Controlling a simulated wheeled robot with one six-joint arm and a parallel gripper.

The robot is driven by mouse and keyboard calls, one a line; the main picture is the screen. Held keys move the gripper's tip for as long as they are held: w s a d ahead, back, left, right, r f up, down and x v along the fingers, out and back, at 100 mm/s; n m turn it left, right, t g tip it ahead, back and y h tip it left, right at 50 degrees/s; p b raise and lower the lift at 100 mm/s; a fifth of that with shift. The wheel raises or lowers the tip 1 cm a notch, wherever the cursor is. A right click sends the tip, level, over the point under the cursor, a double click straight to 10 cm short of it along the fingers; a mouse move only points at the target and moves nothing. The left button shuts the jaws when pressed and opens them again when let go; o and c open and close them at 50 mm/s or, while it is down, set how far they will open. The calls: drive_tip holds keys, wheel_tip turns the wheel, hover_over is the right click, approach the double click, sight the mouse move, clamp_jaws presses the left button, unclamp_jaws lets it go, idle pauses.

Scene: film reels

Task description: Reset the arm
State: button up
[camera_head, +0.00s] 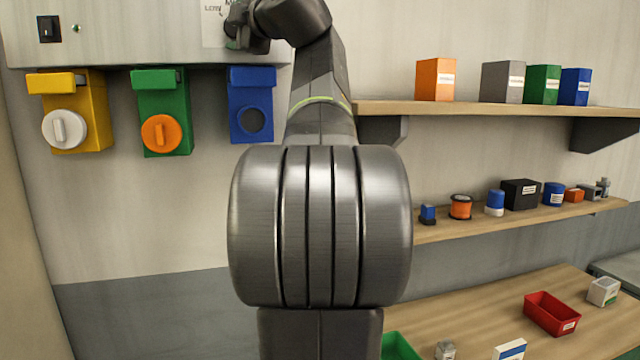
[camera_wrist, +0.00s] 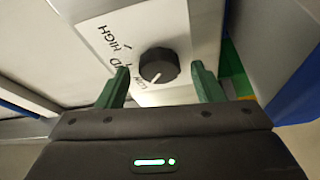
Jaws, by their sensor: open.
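My arm rises through the middle of the head view and bends left at the top. My gripper (camera_head: 240,28) is up against the grey panel (camera_head: 140,30) there, partly cut off by the frame's top edge. In the wrist view my gripper (camera_wrist: 160,68) is open, with one green finger on each side of a black round knob (camera_wrist: 158,66). The knob lies between and just beyond the fingertips. I cannot tell whether either finger touches it. Its white pointer line aims at the lower left, towards LOW on the white label (camera_wrist: 108,42); HIGH is also readable.
Yellow (camera_head: 88,90), green (camera_head: 165,90) and blue (camera_head: 250,100) holders hang below the panel. An upper shelf (camera_head: 500,109) bears coloured boxes. A lower shelf (camera_head: 480,231) holds reels and small containers. A red tray (camera_head: 550,314) sits on the table (camera_head: 465,315).

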drive_tip(key=shift+d, duration=0.1)
drive_tip(key=b+v, duration=0.3)
drive_tip(key=v, duration=1.1)
drive_tip(key=p+x, duration=0.3)
drive_tip(key=x, duration=1)
drive_tip(key=shift+w+a+r, duration=0.1)
drive_tip(key=shift+w+a, duration=0.1)
drive_tip(key=shift+a, duration=0.05)
drive_tip(key=shift+w+a+m, duration=0.25)
drive_tip(key=shift+m, duration=0.05)
drive_tip(key=shift+w+f+m, duration=0.1)
drive_tip(key=shift+f+m, duration=0.15)
drive_tip(key=shift+m, duration=0.45)
drive_tip(key=shift+s+r+m+t, duration=0.1)
drive_tip(key=shift+s+m+t, duration=0.25)
drive_tip(key=shift+m+t, duration=0.7)
drive_tip(key=m, duration=0.3)
drive_tip(key=shift+w+t, duration=0.15)
drive_tip(key=shift+t, duration=0.2)
drive_tip(key=m+t+h, duration=0.1)
drive_tip(key=m, duration=0.2)
drive_tip(key=shift+a+m, duration=0.1)
drive_tip(key=shift+m, duration=0.25)
drive_tip(key=shift+m+t+h, duration=0.7)
drive_tip(key=shift+m+t, duration=0.2)
drive_tip(key=shift+m, duration=1.1)
